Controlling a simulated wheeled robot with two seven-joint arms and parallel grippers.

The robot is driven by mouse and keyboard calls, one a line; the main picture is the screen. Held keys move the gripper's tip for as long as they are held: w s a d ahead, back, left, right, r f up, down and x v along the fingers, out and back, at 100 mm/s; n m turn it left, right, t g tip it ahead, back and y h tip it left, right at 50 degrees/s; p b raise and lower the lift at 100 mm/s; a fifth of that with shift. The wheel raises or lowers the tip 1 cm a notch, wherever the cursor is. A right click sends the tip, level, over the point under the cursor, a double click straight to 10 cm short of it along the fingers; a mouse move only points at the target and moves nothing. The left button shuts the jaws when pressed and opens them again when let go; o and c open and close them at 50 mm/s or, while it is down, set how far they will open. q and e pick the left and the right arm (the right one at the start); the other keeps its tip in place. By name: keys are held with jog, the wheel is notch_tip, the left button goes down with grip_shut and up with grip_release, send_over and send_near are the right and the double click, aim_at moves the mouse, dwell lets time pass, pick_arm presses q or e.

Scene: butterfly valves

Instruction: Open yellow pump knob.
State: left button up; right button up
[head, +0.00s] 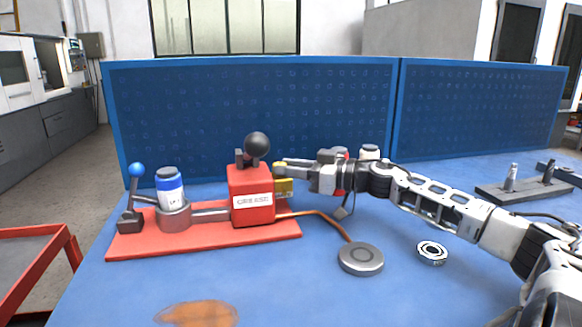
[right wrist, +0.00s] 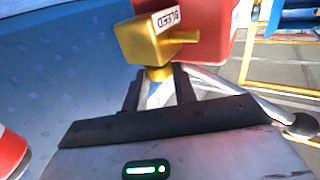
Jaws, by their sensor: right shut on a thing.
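The red pump box (head: 252,205) with a white "GREASE" label and a black ball on top stands on a red base plate on the blue table. The yellow pump knob (head: 284,188) sits on the box's right side, partly behind my right gripper (head: 282,168). In the right wrist view the yellow knob (right wrist: 152,42) is a gold block with a small label, a side stub and a round stem below. My right gripper (right wrist: 158,82) has its fingertips at that stem and is shut on it. The exact finger contact is partly hidden. My left gripper is not in view.
A blue-labelled can (head: 170,190) and a lever with a blue ball (head: 136,170) share the base plate (head: 200,240). A hose runs from the pump towards a grey disc (head: 360,258). A bearing ring (head: 432,251) lies right of it. A blue pegboard (head: 250,100) stands behind.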

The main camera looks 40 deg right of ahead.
jog(key=shift+w+d+r+n+g+y+p, duration=0.1)
jog(key=shift+d+r+n+g+y+p, duration=0.15)
jog(key=shift+n+g+y+p, duration=0.35)
jog(key=n+g+y, duration=0.1)
jog(key=n+g+y+p, duration=0.1)
jog(key=n+y, duration=0.1)
jog(key=y, duration=0.1)
jog(key=shift+w+d+f+g+p, duration=0.15)
jog(key=shift+w+f+g+p, duration=0.1)
jog(key=shift+g+p, duration=0.15)
jog(key=o, duration=0.7)
jog(key=shift+s, duration=0.1)
jog(key=b+v, duration=0.2)
jog(key=v, duration=1.4)
